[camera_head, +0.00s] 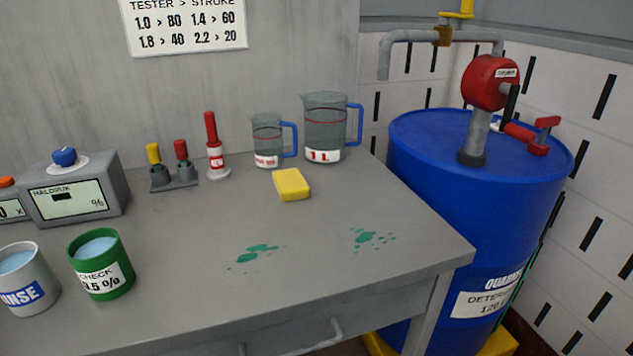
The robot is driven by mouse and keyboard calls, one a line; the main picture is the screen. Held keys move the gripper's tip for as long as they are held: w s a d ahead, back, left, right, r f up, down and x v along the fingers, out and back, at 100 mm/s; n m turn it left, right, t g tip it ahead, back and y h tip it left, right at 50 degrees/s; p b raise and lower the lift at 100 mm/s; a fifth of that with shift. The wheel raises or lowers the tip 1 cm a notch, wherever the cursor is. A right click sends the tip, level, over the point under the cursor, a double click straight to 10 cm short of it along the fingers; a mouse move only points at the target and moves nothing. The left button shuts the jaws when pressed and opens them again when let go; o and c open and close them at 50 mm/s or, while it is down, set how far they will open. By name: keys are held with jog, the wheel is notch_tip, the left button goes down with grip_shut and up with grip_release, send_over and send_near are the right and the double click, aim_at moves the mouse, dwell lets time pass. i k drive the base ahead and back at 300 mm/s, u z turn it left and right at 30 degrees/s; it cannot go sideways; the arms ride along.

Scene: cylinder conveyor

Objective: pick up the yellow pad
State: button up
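The yellow pad (291,184) is a small rounded block. It lies flat on the grey bench (200,290), in front of the two clear measuring jugs and apart from them. Nothing covers it. My gripper does not show in the head view.
A small jug (267,140) and a larger jug (325,125), both blue-handled, stand behind the pad. A red tester (214,150) stands to its left. Green spills (258,252) lie in front. A green cup (100,264) stands front left. A blue drum (480,190) stands beyond the bench's right edge.

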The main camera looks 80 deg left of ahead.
aim_at(290, 185)
jog(key=u, duration=0.2)
jog(key=i, duration=0.5)
jog(key=u, duration=0.75)
jog(key=k, duration=0.2)
jog(key=u, duration=2.1)
jog(key=k, duration=0.2)
jog(key=u, duration=1.6)
